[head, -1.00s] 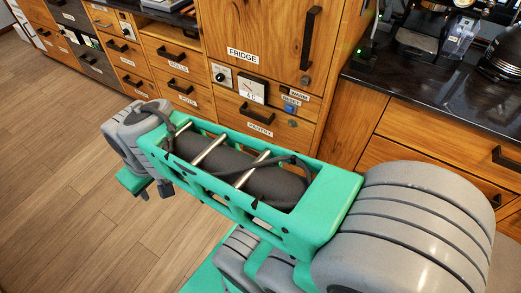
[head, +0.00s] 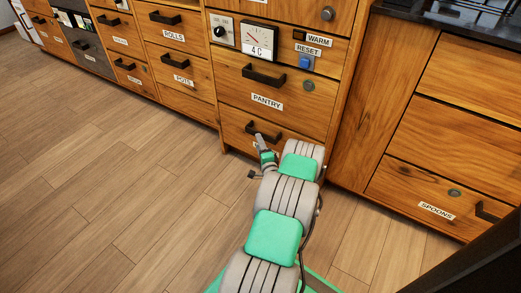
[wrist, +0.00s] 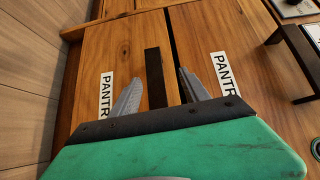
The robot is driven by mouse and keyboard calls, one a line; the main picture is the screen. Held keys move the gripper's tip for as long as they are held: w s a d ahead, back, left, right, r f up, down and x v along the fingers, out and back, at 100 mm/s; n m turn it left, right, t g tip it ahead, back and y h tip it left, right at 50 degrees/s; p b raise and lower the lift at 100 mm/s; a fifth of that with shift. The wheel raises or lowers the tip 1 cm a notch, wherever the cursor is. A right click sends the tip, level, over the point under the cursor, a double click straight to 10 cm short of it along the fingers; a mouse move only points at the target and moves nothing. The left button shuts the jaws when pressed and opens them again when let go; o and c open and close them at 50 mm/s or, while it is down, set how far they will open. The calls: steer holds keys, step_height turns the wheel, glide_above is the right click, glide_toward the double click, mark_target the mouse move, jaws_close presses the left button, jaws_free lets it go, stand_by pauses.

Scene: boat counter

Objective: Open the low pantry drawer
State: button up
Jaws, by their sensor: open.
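The low pantry drawer (head: 238,140) is the bottom wooden front below the upper pantry drawer, and looks shut. Its black bar handle (head: 274,136) shows just beyond my gripper (head: 262,143); its label is mostly hidden by my arm. In the wrist view, turned sideways, the low drawer front (wrist: 95,62) is on the left, with a partly covered "PANTR" label. Its dark handle (wrist: 154,72) lies between the two grey fingers of my open gripper (wrist: 158,84). I cannot tell whether the fingers touch it.
The upper pantry drawer (head: 230,95) is shut, with its own black handle (head: 262,76). Above it are a dial, a gauge (head: 257,42) and a blue reset button (head: 306,62). A spoons drawer (head: 400,195) is on the right. The wooden floor (head: 110,200) at left is clear.

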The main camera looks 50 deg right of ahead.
steer(key=shift+m+g+h, duration=0.3)
steer(key=shift+m+h, duration=0.3)
steer(key=w+d, duration=0.1)
steer(key=d, duration=0.1)
steer(key=w+d+f+b, duration=0.1)
steer(key=d, duration=0.1)
steer(key=w+d+b, duration=0.1)
steer(key=w+d, duration=0.1)
steer(key=shift+f, duration=0.15)
steer(key=shift+w+a, duration=0.1)
jaws_close()
stand_by(0.6)
